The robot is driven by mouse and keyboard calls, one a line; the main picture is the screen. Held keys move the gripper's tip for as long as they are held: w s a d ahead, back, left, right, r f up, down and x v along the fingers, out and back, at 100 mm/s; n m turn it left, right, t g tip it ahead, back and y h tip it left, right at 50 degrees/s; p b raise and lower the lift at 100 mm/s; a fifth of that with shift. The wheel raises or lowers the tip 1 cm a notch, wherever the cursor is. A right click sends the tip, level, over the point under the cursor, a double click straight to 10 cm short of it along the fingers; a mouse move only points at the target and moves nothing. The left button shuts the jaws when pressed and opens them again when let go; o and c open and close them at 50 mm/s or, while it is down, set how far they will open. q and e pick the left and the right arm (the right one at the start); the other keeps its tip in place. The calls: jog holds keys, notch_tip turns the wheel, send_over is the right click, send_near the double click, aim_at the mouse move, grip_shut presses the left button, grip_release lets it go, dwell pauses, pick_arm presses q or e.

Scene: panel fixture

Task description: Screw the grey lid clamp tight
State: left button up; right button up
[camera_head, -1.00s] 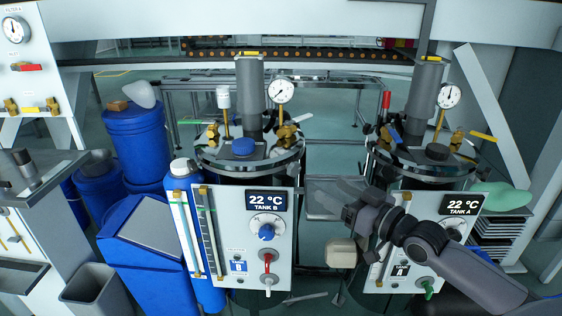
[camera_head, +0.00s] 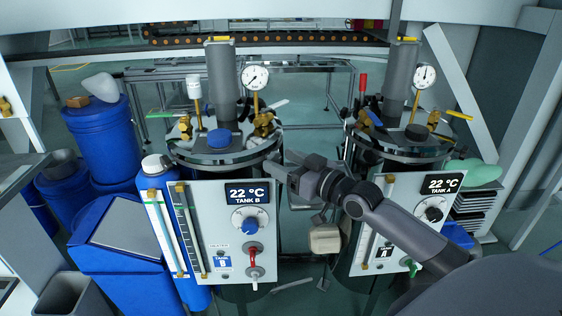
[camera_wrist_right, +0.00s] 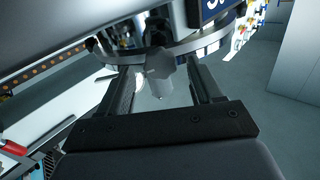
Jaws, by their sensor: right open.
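The grey lid clamp (camera_wrist_right: 160,78) shows in the right wrist view as a pale grey knob below a shiny round rim. It sits between the two fingers of my right gripper (camera_wrist_right: 163,84), which are open around it; I see no clear contact. In the head view my right gripper (camera_head: 283,168) is at the right side of tank B's lid (camera_head: 218,157), and I cannot make out the clamp there. My left gripper is not in view.
Tank B's panel (camera_head: 205,215) with a dial and red valve is left of my right arm. Tank A (camera_head: 400,150) with its gauge stands behind that arm. Blue drums (camera_head: 105,135) stand at the left. A beige block (camera_head: 324,238) hangs between the tanks.

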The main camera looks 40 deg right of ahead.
jog(key=shift+w+a, duration=0.15)
jog(key=shift+w, duration=0.4)
jog(key=c, duration=1.1)
jog(key=shift+o, duration=0.2)
jog(key=shift+r+m+p, duration=0.1)
jog(key=shift+m+p, duration=0.25)
jog(key=shift+m, duration=0.55)
jog(key=o, duration=1.1)
jog(key=shift+c, duration=0.2)
